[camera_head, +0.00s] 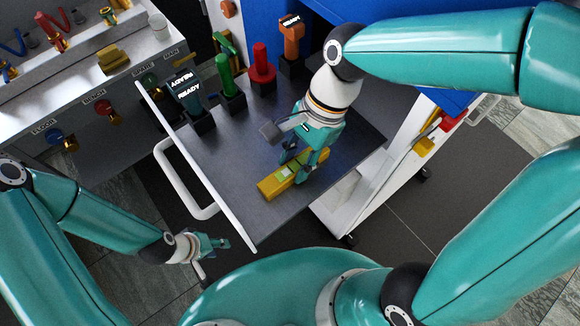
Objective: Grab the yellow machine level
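The yellow level (272,188) lies flat on the dark surface of a pulled-out drawer (225,160), near its front right part. A pale green patch shows on its top. My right gripper (297,168) points down over the level's far half, with one finger on each side of it. The fingers are apart, but I cannot tell whether they touch the level. My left gripper (215,246) is away from the level, low and left, outside the drawer's front edge. It looks empty; its finger opening is too small to make out.
Behind the level stand a red tool (262,68), a green tool (226,78), an orange device (292,42) and a teal device (190,95) marked READY. A white drawer handle (178,182) juts out at the left. A bench with valves (105,110) stands at the upper left.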

